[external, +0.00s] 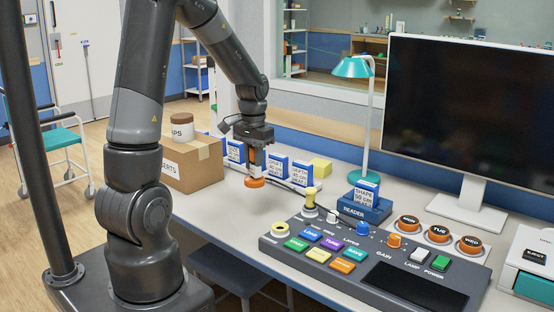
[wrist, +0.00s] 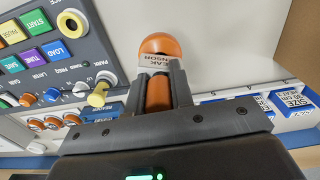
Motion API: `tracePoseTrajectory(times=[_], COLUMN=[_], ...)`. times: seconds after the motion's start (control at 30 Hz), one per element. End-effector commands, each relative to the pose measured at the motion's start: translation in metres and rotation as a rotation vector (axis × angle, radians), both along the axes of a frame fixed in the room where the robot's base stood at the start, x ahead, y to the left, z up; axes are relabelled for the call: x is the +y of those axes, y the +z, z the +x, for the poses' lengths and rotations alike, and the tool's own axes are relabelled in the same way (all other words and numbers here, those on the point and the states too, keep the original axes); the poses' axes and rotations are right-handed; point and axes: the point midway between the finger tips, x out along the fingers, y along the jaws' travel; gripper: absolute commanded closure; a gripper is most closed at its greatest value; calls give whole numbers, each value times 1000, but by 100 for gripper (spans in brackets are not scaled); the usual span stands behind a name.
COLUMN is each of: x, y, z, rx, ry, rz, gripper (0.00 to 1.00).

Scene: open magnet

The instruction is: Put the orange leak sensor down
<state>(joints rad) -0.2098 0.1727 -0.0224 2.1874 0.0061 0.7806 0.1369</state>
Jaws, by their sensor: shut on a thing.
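The orange leak sensor (external: 254,182) hangs below my gripper (external: 254,148) over the left part of the desk. It has a wide orange end pointing down and a white label band. In the wrist view the leak sensor (wrist: 160,45) sits between the two dark fingers of my gripper (wrist: 161,82), which are shut on its narrower orange body. Its label reads "LEAK SENSOR". The sensor looks upright and close to the desk top (external: 225,205); I cannot tell whether it touches.
Blue-and-white labelled cards (external: 279,167) stand in a row just behind the sensor. A cardboard box (external: 192,165) with a jar on it stands to the left. The control panel (external: 375,262) with its yellow knob is to the right. The desk before the sensor is clear.

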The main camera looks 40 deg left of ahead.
Motion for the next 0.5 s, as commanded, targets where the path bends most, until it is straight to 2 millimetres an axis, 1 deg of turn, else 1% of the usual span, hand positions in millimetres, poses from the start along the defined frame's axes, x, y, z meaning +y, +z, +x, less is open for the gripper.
tracePoseTrajectory(times=[0.03,0.1,0.17,0.23,0.27,0.37,0.5], x=[-11,-22,-28,-27,-24,-7,26], y=[0,0,0,-3,-5,-16,-36], z=[5,10,12,15,16,19,27], rx=[0,0,0,1,1,4,4], ry=[-20,-33,-42,-45,-44,-41,-40], rz=[0,0,0,0,0,-1,-1], gripper=[100,100,100,100,100,100,100])
